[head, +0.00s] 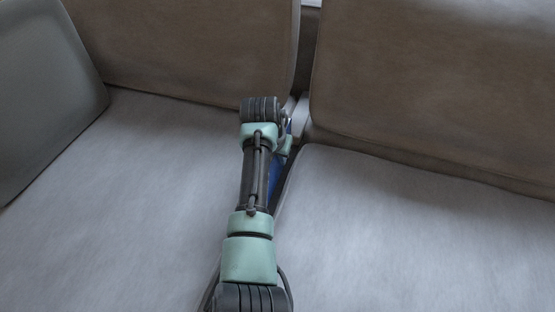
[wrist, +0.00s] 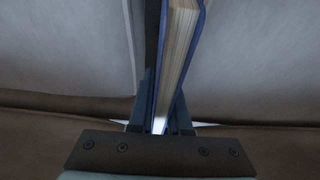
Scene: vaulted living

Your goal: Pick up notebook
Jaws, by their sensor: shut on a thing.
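The notebook (wrist: 179,50) has a blue cover and pale page edges. In the wrist view it stands on edge between the two fingers of my gripper (wrist: 160,118), which is shut on it. In the head view a strip of blue (head: 275,178), which looks like the notebook, shows beside my arm at the gap between the two seat cushions. My arm hides most of it and the gripper's fingers there. I cannot tell whether the notebook touches the cushions.
A grey seat cushion (head: 120,190) lies on the left and another (head: 400,240) on the right, with a narrow dark gap between them. Brown back cushions (head: 190,45) and (head: 440,80) rise behind. A grey armrest or cushion (head: 45,90) stands at the far left. The seats are bare.

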